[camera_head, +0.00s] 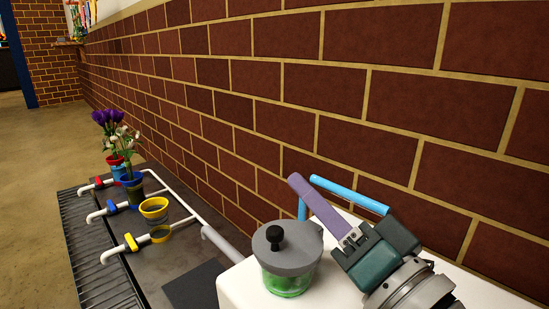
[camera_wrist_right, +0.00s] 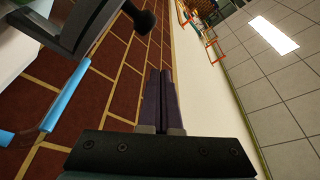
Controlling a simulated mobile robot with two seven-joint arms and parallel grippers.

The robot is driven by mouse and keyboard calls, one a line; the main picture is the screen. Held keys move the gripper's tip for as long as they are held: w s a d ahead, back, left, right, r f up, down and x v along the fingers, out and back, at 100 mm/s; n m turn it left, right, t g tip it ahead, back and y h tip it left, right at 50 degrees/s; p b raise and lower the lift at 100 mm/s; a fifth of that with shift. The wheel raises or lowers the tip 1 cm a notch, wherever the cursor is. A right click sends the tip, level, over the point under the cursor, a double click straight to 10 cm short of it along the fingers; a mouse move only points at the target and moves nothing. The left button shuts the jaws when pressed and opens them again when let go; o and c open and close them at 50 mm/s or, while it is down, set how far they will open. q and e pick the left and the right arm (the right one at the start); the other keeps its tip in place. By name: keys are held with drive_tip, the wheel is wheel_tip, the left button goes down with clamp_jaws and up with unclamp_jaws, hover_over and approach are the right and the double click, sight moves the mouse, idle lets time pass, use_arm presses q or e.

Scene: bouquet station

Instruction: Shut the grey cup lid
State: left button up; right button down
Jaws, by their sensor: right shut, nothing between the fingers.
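A clear cup with green contents (camera_head: 288,284) stands on the white surface. The grey cup lid (camera_head: 288,259) with a black knob (camera_head: 276,236) lies across its top, looking roughly level; I cannot tell whether it is fully seated. In the right wrist view, part of the lid (camera_wrist_right: 78,25) and the knob (camera_wrist_right: 140,18) show at the upper left. My right gripper (camera_head: 297,184) is shut and empty, its purple fingers pointing up and left, just right of and above the lid, apart from it. The fingers (camera_wrist_right: 158,78) are together in the wrist view. My left gripper is out of view.
A light blue bar (camera_head: 350,196) is behind my right fingers, by the brick wall (camera_head: 310,95). The white table (camera_head: 240,290) holds the cup. To the left, a dark bench carries white pipes, yellow rings (camera_head: 154,208) and a blue pot (camera_head: 131,190) with flowers.

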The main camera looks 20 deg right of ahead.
sight(286, 261)
drive_tip(key=shift+s+a+f, duration=0.25)
drive_tip(key=shift+a+f, duration=0.25)
drive_tip(key=shift+a, duration=0.1)
drive_tip(key=shift+s+a+f, duration=0.15)
drive_tip(key=shift+a+f, duration=0.3)
drive_tip(key=shift+f, duration=0.05)
drive_tip(key=shift+s+a+f+n+y+b, duration=0.2)
drive_tip(key=shift+a+f+n+y+b, duration=0.15)
drive_tip(key=shift+f+n, duration=0.45)
drive_tip(key=shift+a+f, duration=0.1)
drive_tip(key=shift+a, duration=0.1)
drive_tip(key=shift+f, duration=0.25)
drive_tip(key=shift+s+r, duration=0.1)
drive_tip(key=shift+r, duration=0.05)
